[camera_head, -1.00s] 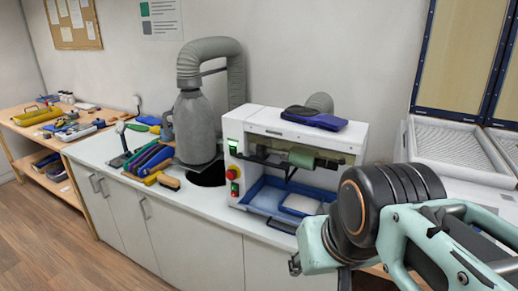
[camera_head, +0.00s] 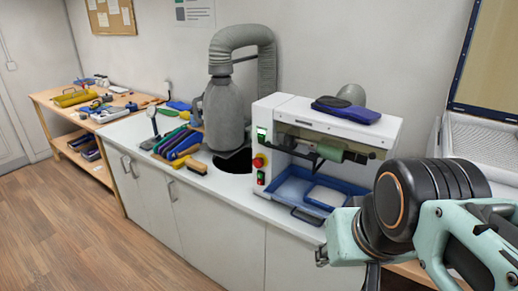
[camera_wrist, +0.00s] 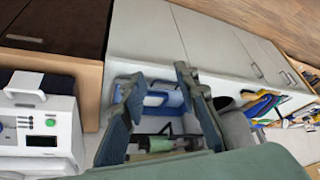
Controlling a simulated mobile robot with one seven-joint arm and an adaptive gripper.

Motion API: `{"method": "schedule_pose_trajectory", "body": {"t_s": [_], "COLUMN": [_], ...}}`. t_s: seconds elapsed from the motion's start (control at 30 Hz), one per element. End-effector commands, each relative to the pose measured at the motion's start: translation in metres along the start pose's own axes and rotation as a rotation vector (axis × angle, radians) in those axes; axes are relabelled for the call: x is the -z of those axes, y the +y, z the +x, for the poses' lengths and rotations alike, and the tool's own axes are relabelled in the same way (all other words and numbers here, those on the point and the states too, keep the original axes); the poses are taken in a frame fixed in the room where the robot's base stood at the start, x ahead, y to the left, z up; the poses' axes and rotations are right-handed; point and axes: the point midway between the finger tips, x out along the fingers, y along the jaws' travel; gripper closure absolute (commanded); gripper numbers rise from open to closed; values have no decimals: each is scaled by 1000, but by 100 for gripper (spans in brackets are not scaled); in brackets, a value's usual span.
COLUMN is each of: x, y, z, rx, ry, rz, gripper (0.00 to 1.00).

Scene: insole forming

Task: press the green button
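The white forming machine (camera_head: 385,135) stands on the counter. Its left front panel carries a small green button (camera_head: 261,174) below a red knob on a yellow base (camera_head: 258,161), and a green-lit element (camera_head: 261,134) higher up. My gripper (camera_wrist: 157,76) is open and empty in the wrist view, its two dark fingers spread in front of the machine's blue tray (camera_wrist: 162,98). That view looks upside down, and the machine's button panel cannot be made out there. In the head view my arm is at the lower right, apart from the panel; the fingers are not clear.
A grey hose unit (camera_head: 224,112) and brushes (camera_head: 180,143) stand left of the machine. A blue insole pair (camera_head: 345,109) lies on top. The wrist view shows another white device (camera_wrist: 38,120) with a green round button (camera_wrist: 50,122). Floor (camera_head: 70,230) is clear at left.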

Motion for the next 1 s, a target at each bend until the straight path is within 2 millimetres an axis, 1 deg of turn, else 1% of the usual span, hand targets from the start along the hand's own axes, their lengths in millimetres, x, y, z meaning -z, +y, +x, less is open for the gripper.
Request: {"method": "schedule_pose_trajectory", "body": {"t_s": [0.03, 0.2, 0.23, 1.0], "x": [0, 0, 0, 0], "y": [0, 0, 0, 0], "z": [0, 0, 0, 0], "rx": [0, 0, 0, 0], "ry": [0, 0, 0, 0], "rz": [0, 0, 0, 0], "gripper": [79, 98, 100, 100]}}
